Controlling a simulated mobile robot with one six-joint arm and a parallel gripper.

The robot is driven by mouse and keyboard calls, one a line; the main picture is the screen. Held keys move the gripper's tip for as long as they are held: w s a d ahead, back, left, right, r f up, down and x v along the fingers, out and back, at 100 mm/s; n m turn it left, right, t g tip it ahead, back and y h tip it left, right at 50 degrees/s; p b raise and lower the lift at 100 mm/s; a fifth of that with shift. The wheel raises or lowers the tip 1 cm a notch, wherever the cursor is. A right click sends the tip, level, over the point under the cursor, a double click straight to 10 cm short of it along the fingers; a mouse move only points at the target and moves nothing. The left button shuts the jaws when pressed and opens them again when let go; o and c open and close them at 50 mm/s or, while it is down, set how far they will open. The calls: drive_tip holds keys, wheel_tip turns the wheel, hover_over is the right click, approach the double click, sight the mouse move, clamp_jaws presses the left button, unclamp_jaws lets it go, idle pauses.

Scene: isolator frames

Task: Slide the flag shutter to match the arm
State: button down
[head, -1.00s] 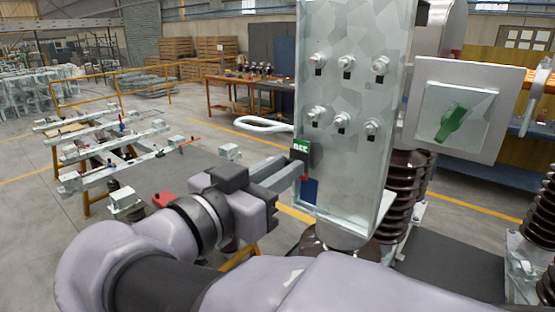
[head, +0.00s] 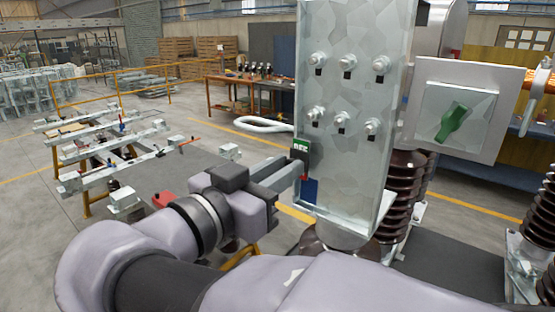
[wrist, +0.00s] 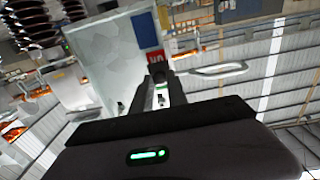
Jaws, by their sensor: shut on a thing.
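In the wrist view the red patch with white letters (wrist: 155,57) shows just beyond my fingertips, next to the blue panel (wrist: 143,32). My gripper (head: 298,172) is shut at the shutter; the wrist view also shows its fingers (wrist: 158,78) closed there. The fingers hide the exact contact. The lettering is too small to read surely.
Several bolts stand out from the plate. A grey box with a green handle (head: 453,121) is to its right, with brown ribbed insulators (head: 403,197) below. A pale loop-shaped rod (head: 262,125) sticks out left of the plate.

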idle(0.3)
wheel_tip(320, 180, down, 2)
drive_tip(key=b, duration=0.3)
drive_tip(key=shift+f, duration=0.15)
drive_tip(key=c, duration=1.3)
unclamp_jaws()
drive_tip(key=shift+d, duration=0.1)
